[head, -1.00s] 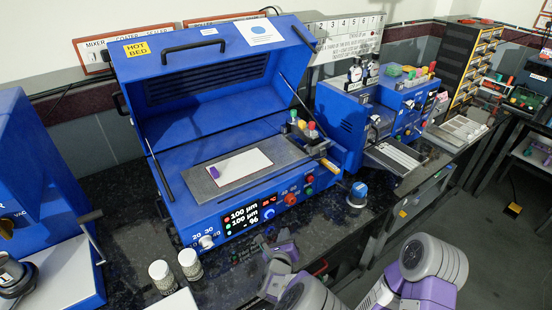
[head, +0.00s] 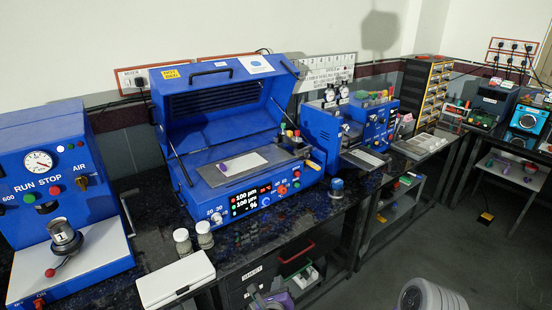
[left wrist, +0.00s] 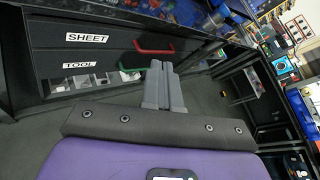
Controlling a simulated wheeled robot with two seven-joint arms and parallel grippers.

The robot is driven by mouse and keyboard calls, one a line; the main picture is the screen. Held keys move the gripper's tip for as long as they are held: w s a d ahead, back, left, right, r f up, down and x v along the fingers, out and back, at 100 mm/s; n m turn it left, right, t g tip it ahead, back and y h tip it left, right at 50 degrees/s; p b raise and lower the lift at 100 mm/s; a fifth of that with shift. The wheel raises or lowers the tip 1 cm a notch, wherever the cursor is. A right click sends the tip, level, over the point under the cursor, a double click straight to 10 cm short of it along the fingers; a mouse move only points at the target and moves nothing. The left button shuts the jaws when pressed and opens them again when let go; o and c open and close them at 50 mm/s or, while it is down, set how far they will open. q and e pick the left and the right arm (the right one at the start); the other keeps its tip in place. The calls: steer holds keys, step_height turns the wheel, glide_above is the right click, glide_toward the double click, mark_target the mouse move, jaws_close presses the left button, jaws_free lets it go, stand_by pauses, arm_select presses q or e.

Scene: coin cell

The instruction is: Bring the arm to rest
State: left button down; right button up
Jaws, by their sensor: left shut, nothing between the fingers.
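My left gripper (left wrist: 163,66) shows in the left wrist view with its two grey fingers pressed together and nothing between them. It points toward dark drawers marked SHEET (left wrist: 86,37) and TOOL (left wrist: 79,65), below the bench top. In the head view only a purple and grey part of the left gripper (head: 274,299) shows at the bottom edge, in front of the bench; its fingertips are hard to make out there. A grey rounded link of my own arm shows at the bottom right. My right gripper is not in view.
A blue coater with raised lid (head: 225,110) stands on the dark bench. A blue press (head: 52,150) is at left. Two small jars (head: 183,242) and a white case (head: 176,278) lie near the front edge.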

arm_select(q)
steer(key=s+a+f+n+g+y+p, duration=0.1)
steer(key=s+a+f+n+g, duration=0.3)
steer(key=s+a+f+n, duration=0.35)
steer(key=s+a+f+n+g+y, duration=0.1)
steer(key=s+a+f+n+g, duration=0.35)
steer(key=f+n, duration=0.55)
steer(key=s+d+f+n+g+h+p, duration=0.1)
steer(key=s+n+g+h, duration=0.3)
steer(key=s+n, duration=1.1)
steer(key=shift+d+f+n+g, duration=0.25)
steer(key=shift+n+g, duration=0.3)
steer(key=shift+n, duration=0.5)
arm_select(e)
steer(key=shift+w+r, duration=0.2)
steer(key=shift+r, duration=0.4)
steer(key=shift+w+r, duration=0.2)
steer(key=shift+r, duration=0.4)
arm_select(q)
steer(key=c, duration=1.8)
jaws_free()
steer(key=shift+c, duration=0.2)
